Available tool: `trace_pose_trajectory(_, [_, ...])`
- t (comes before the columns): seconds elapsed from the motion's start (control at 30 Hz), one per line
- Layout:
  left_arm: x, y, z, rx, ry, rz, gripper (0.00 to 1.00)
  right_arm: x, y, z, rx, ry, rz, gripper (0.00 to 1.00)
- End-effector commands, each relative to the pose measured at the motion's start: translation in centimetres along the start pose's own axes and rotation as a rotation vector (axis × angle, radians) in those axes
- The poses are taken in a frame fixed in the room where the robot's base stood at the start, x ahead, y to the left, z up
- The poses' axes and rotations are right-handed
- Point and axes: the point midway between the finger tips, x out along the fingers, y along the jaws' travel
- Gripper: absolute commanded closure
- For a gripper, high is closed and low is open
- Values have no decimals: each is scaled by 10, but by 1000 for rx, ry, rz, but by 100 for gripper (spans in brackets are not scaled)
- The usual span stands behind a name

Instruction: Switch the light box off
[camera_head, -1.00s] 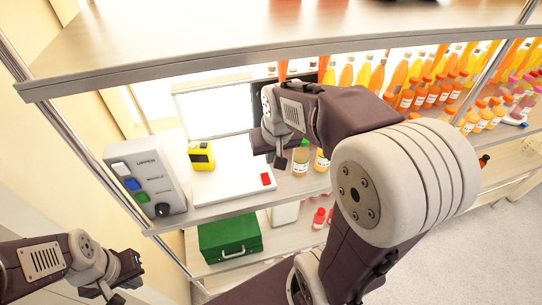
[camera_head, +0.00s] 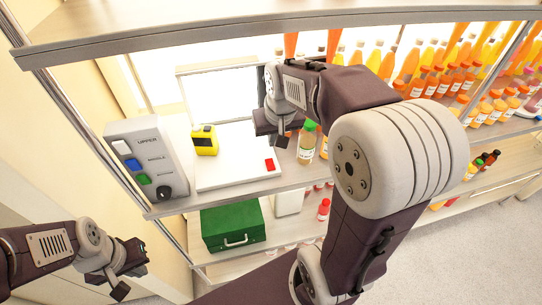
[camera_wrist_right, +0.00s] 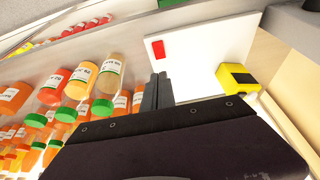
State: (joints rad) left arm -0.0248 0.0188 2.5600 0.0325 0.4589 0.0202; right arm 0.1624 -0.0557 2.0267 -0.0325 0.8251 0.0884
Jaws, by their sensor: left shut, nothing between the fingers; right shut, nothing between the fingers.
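The light box (camera_head: 235,178) is a flat white slab lying on the shelf, with a red button (camera_head: 269,165) at its right front corner. In the right wrist view the light box (camera_wrist_right: 215,45) and its red button (camera_wrist_right: 158,50) show beyond my fingers. My right gripper (camera_head: 282,142) is shut and empty, just behind the button in the picture and apart from it. Its shut fingers also show in the right wrist view (camera_wrist_right: 158,92). My left gripper (camera_head: 122,288) is shut and empty, low at the left, away from the light box.
A yellow device (camera_head: 204,146) stands at the light box's back left. A grey control box (camera_head: 148,158) with coloured switches and a black knob is left of it. A green-capped bottle (camera_head: 306,145) stands close to my right gripper. A green case (camera_head: 232,228) sits on the shelf below.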

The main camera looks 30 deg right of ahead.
Motion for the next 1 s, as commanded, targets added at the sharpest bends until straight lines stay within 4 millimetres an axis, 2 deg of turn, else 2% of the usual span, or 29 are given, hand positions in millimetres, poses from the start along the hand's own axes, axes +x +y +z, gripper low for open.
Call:
trace_pose_trajectory(0.3, [-15, 0, -2, 0, 0, 0, 100, 69, 0, 1, 1, -9, 1, 100])
trace_pose_trajectory(0.5, [-23, 0, -2, 0, 0, 0, 100, 100, 0, 6, -1, -5, 0, 100])
trace_pose_trajectory(0.7, [-25, 0, -3, 0, 0, 0, 100, 113, 0, 8, 0, -1, 0, 100])
trace_pose_trajectory(1.0, [-24, 0, -2, 0, 0, 0, 100, 114, 0, 8, 0, 0, 0, 100])
